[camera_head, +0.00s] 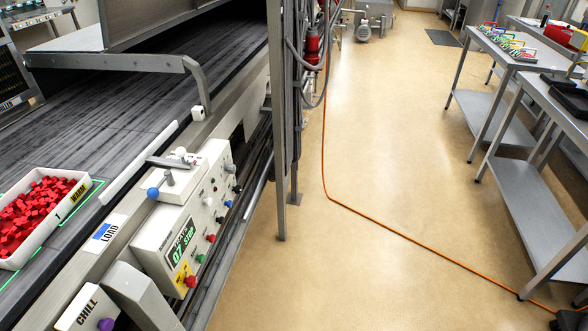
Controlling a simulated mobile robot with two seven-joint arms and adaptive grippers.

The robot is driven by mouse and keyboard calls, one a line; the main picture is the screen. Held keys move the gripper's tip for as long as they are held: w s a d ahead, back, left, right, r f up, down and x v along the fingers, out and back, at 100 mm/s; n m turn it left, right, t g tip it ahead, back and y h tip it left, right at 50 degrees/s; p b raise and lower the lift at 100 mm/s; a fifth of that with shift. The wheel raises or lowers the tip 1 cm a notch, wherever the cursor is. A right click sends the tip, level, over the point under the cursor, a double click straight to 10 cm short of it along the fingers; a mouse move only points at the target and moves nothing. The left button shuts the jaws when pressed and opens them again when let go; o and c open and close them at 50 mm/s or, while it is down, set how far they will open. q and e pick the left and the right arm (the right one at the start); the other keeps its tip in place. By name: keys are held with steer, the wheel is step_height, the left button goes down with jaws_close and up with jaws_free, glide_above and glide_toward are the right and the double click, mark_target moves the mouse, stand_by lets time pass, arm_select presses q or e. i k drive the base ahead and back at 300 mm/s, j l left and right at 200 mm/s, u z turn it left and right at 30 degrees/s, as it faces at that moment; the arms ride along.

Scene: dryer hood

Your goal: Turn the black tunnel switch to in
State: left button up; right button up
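A white control box (149,240) is mounted along the near side of the conveyor, left of centre. Neither of my grippers is in view.
A white tray of red pieces (80,193) sits on the dark belt (120,105). A grey post (279,140) stands beyond the box. An orange cable (400,236) crosses open floor; steel tables (540,205) stand right.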

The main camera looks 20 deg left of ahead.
mark_target(238, 189)
steer(key=i+u, duration=0.15)
steer(key=i, duration=0.4)
steer(key=i+l+u, duration=0.1)
steer(key=i, duration=0.45)
steer(key=i+l+u, duration=0.15)
steer(key=i+l, duration=0.15)
steer(key=i, duration=0.25)
